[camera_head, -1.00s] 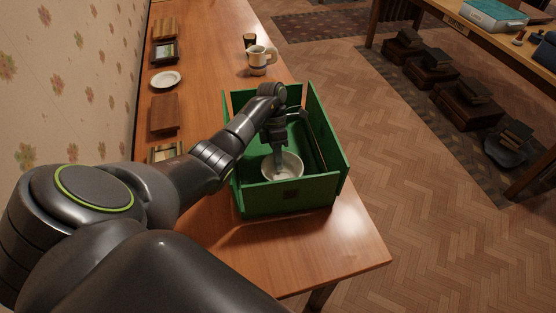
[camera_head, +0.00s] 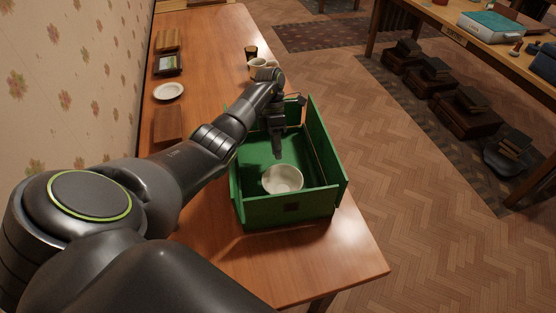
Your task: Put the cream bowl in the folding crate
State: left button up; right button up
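The cream bowl (camera_head: 283,180) sits upright inside the green folding crate (camera_head: 290,208), near its front wall. The crate stands open on the wooden table. My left gripper (camera_head: 278,155) points down over the crate, just behind and above the bowl, with a visible gap to it. Its fingers are small and seen edge-on, so their opening is hard to tell, and nothing shows held in them. My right gripper is not in view.
A mug (camera_head: 258,65), partly hidden by my arm, and a dark cup (camera_head: 251,52) stand behind the crate. A white plate (camera_head: 168,91), a wooden block (camera_head: 168,124) and a picture frame (camera_head: 168,65) lie along the wall. The table's front right corner is clear.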

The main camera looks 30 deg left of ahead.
pick_arm(q)
jog(key=p+v, duration=0.1)
jog(key=v, duration=0.3)
jog(key=shift+a+r, duration=0.1)
dwell(0.5)
